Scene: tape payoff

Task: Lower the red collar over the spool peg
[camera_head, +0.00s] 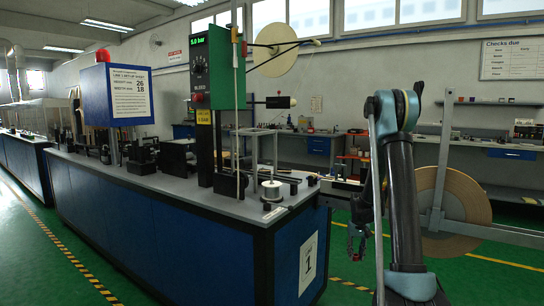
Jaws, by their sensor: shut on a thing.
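My gripper (357,246) hangs low, right of the bench's front corner, partly behind my own arm. It is small and dark in this view. Red shows at its fingers, which appears to be the red collar (352,231); its shape and tilt are too small to make out. A silver spool (271,191) stands upright on the bench top near the right front corner, with a thin upright part at its middle that may be the spool peg. The gripper is to the right of the spool and lower in the picture, clearly apart from it.
The blue bench (215,228) has a grey top carrying a green gauge panel (199,70) on a post and a thin upright rod. A large tan tape roll (455,200) on a grey frame stands at right. Green floor is open in front.

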